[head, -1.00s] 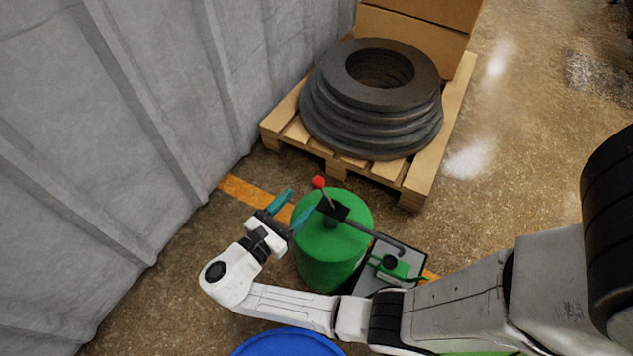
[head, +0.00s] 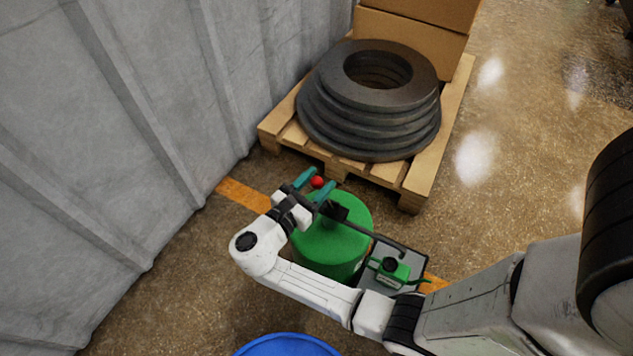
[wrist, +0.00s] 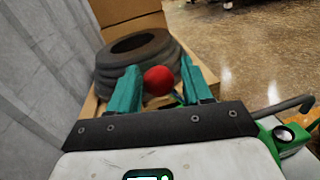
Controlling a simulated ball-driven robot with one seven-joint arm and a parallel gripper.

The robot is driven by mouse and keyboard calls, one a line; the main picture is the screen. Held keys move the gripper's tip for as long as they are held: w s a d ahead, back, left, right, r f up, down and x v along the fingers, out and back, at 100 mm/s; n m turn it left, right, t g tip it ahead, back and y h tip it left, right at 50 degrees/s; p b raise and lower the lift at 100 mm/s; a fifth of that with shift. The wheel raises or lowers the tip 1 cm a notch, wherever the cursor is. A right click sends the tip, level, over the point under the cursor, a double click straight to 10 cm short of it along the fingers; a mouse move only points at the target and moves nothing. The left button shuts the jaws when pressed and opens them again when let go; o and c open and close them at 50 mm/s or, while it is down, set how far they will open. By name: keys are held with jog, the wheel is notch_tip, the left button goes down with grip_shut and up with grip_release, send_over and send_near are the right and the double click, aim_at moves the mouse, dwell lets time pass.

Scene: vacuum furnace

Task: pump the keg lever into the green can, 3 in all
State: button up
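The green keg (head: 335,236) stands on the floor with a dark pump on top. The lever ends in a red ball knob (head: 317,182), and a grey spout (head: 385,240) runs out to the right. The green can (head: 390,268) stands on a grey stand under the spout's end. My gripper (head: 318,184) is open, its teal fingers on either side of the red knob. In the wrist view the knob (wrist: 158,80) lies between the fingers, with a gap on at least the right side. Most of the lever's rod is hidden by my gripper.
A wooden pallet (head: 415,190) with stacked dark rings (head: 370,125) and cardboard boxes (head: 410,45) stands just behind the keg. A grey wall (head: 100,150) runs along the left. A blue drum (head: 287,346) is at the bottom edge.

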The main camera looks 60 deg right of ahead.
grip_shut()
